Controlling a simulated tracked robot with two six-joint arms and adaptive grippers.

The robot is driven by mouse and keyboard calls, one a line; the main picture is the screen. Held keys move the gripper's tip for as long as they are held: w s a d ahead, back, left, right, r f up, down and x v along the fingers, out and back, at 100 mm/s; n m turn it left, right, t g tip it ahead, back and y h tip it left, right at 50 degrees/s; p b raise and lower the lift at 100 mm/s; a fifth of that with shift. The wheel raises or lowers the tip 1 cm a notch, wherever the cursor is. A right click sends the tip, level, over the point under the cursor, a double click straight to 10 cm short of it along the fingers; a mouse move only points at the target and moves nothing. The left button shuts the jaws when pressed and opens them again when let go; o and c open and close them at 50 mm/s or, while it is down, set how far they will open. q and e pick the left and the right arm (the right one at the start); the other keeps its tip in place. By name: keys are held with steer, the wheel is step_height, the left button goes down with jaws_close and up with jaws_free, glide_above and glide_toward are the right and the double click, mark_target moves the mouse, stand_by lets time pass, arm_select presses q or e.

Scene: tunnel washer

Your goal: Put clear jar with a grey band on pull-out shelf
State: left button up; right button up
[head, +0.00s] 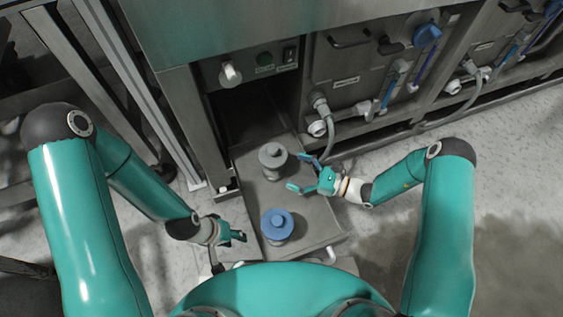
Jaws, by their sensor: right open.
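A jar with a grey top (272,155) stands upright on the pull-out shelf (309,211), toward its back. A second jar with a blue lid (277,222) stands on the same shelf nearer to me. From above I cannot make out a clear body or a grey band for certain; the grey-topped jar fits best. My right gripper (296,172) is open and empty just right of the grey-topped jar, its fingers pointing toward it, with a small gap visible. My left gripper (238,238) is low at the shelf's left edge, left of the blue-lidded jar; its finger opening is unclear.
The shelf extends from a dark opening (250,113) in the steel machine. A hose (331,138) and valve fittings lie close to the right gripper. A metal post (150,100) rises on the left. The shelf's right front part is clear.

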steer(key=v, duration=0.5)
steer(key=shift+p, duration=0.3)
steer(key=shift+r, duration=0.1)
